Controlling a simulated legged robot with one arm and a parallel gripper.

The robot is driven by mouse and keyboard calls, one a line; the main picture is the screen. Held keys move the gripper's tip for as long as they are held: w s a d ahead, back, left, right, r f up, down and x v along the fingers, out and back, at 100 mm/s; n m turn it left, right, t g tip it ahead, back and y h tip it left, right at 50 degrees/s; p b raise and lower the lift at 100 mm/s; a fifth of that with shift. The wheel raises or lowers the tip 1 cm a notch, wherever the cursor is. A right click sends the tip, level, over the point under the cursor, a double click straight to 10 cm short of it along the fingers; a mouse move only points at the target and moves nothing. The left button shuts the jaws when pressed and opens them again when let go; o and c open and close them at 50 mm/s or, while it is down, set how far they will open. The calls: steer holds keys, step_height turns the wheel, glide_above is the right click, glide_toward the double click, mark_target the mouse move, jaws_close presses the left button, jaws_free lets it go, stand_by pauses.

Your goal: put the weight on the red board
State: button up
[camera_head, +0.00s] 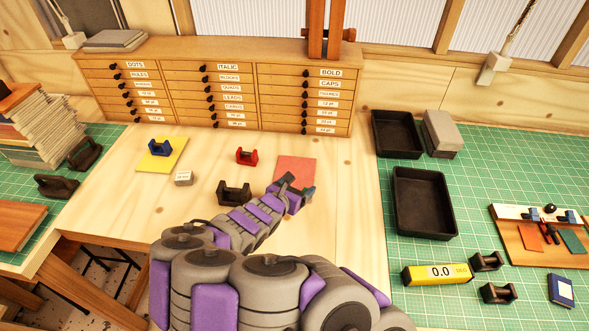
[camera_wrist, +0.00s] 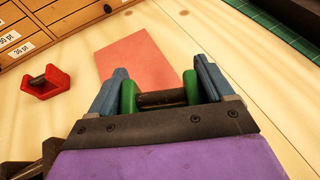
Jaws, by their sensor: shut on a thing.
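My gripper (camera_wrist: 162,90) is shut on a green weight, which has two green end pieces (camera_wrist: 191,86) joined by a dark bar. In the head view my gripper (camera_head: 294,193) is at the near edge of the red board (camera_head: 296,167), and the held weight is mostly hidden there. The red board (camera_wrist: 138,52) is a flat, bare salmon-red square just beyond the fingers in the wrist view. The weight overlaps its near edge in the picture; its height above the table is hard to tell.
A red holder (camera_head: 246,156) stands left of the red board, and a black one (camera_head: 234,193) stands nearer me. A drawer cabinet (camera_head: 215,95) stands behind; black trays (camera_head: 425,205) lie right.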

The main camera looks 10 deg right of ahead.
steer(key=w, duration=0.4)
steer(key=w+d+f, duration=0.1)
steer(key=w, duration=0.3)
steer(key=w+d+b, duration=0.1)
steer(key=w, duration=0.3)
steer(key=shift+d+f, duration=0.1)
steer(key=shift+f, duration=0.05)
steer(key=shift+w+d, duration=0.2)
steer(key=shift+w, duration=0.5)
step_height(320, 180, down, 4)
steer(key=shift+w+r+b, duration=0.15)
steer(key=shift+r+b, duration=0.05)
steer(key=shift+b, duration=0.25)
steer(key=shift+r, duration=0.1)
steer(key=o, duration=1.4)
